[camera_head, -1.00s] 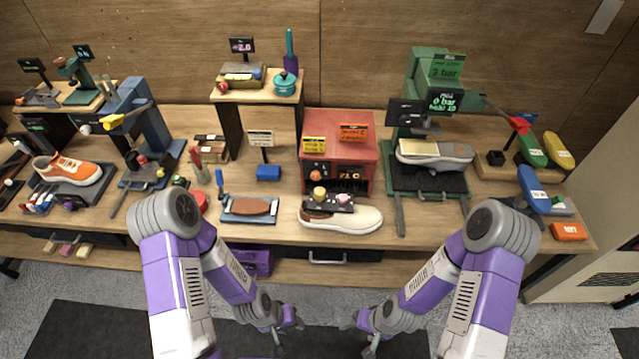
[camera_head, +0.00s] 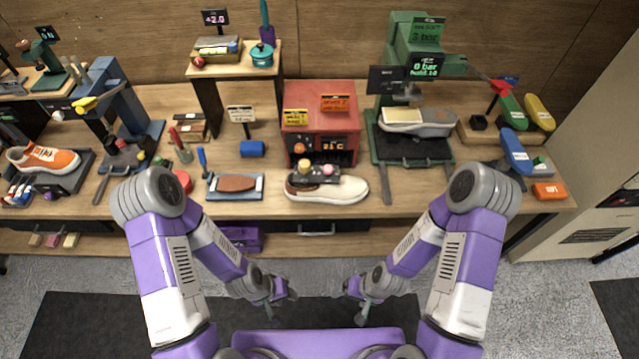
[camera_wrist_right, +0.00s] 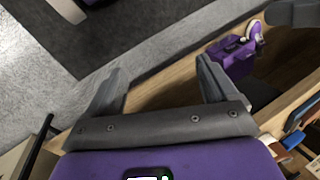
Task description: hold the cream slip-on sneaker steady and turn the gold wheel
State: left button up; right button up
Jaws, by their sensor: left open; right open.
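The cream slip-on sneaker (camera_head: 345,190) lies on its side-on length at the bench's front edge, before the red machine, with a brown part at its left end. A dark plate (camera_head: 322,179) with a gold round piece (camera_head: 304,165) and a pink one is at its upper side; I cannot tell whether the gold piece is the wheel. My left gripper (camera_head: 283,292) is open and empty, low in front of the bench. My right gripper (camera_head: 352,292) is open and empty beside it, apart from the sneaker. The right wrist view shows its spread fingers (camera_wrist_right: 163,85).
The red machine (camera_head: 322,117) stands behind the sneaker. A green press (camera_head: 412,45) with a grey shoe (camera_head: 430,124) stands right. A purple toolbox (camera_head: 240,238) sits on the lower shelf. The floor before the bench is clear.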

jog(key=shift+w+a, duration=0.1)
jog(key=shift+w, duration=0.1)
jog(key=c, duration=0.3)
jog(key=m+t+h, duration=0.3)
jog(key=m+t, duration=1)
jog(key=m, duration=1.9)
send_near(304, 165)
jog(key=f, duration=0.2)
jog(key=x, duration=1.2)
jog(key=shift+w, duration=0.15)
jog(key=shift+c, duration=0.3)
